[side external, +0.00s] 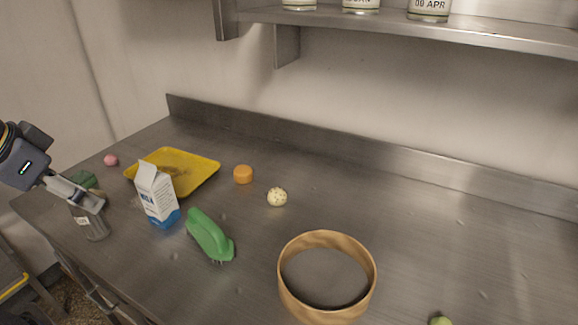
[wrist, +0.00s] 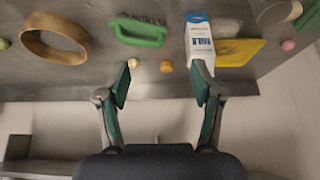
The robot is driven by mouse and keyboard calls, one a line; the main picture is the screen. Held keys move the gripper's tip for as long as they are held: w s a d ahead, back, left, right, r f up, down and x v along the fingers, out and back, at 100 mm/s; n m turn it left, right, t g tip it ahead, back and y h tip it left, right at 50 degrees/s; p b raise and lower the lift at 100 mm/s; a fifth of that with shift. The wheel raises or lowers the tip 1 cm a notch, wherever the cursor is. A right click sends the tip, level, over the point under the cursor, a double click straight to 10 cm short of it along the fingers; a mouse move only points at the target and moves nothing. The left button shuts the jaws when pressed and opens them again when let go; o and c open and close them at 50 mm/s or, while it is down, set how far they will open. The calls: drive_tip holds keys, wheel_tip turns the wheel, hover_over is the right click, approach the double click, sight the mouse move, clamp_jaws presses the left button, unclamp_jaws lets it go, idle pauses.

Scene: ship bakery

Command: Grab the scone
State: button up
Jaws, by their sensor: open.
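A small round cream-coloured piece with dark specks, which looks like the scone (side external: 277,196), sits on the steel counter right of an orange disc. It also shows in the wrist view (wrist: 134,63), just beyond my left fingertip in the picture. My gripper (side external: 84,194) is at the far left in the side view, above the counter's left end and well apart from the scone. In the wrist view my gripper (wrist: 163,82) has its two green-padded fingers spread wide, with nothing between them.
An orange disc (side external: 243,174), milk carton (side external: 157,196), yellow tray (side external: 201,168), green brush (side external: 209,235) and wooden ring (side external: 287,292) surround the scone. A glass jar (side external: 92,224) stands near my gripper. A pink ball (side external: 111,160) lies behind. The counter's right side is mostly clear.

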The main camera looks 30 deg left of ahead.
drive_tip(key=o, duration=0.3)
drive_tip(key=shift+o, duration=0.2)
drive_tip(key=w+r+n+t, duration=0.1)
drive_tip(key=w+r+t, duration=0.1)
drive_tip(key=w+r, duration=0.85)
drive_tip(key=n+g, duration=0.1)
drive_tip(key=g, duration=0.2)
hover_over(242, 170)
drive_tip(key=s, duration=0.3)
drive_tip(key=shift+y, duration=0.4)
wheel_tip(242, 170, down, 28)
drive_tip(key=shift+w, duration=0.15)
drive_tip(key=shift+d+x, duration=0.2)
drive_tip(key=shift+x, duration=2.9)
